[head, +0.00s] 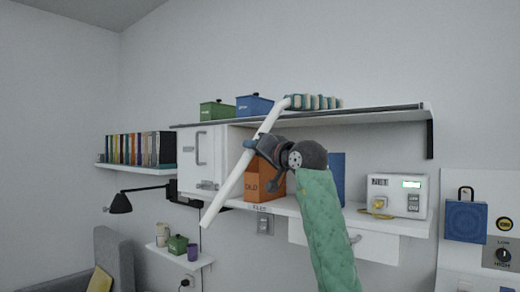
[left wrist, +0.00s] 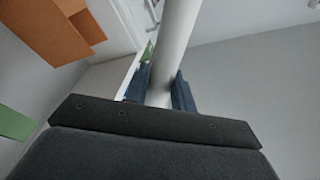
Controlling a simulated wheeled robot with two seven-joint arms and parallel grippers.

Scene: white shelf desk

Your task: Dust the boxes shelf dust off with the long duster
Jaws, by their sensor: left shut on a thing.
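The long duster has a white handle (head: 222,200) held slanted in front of the shelf unit. A teal and pale ribbed piece (head: 318,102), which looks like its head, is at the handle's upper end, at the top shelf's level. I cannot tell whether it touches the shelf. My left gripper (head: 254,144) is shut around the handle, which also shows between the blue fingers in the left wrist view (left wrist: 175,50). The boxes shelf (head: 375,113) carries a green box (head: 217,111) and a blue box (head: 254,106), left of the head. I cannot make out dust clearly. My right gripper is out of view.
Below the top shelf are a white cabinet (head: 200,150), an orange box (head: 257,186) and a white device (head: 397,195). A book shelf (head: 135,167) and black lamp (head: 120,203) are at left. A blue padlock-shaped box (head: 466,221) hangs at right.

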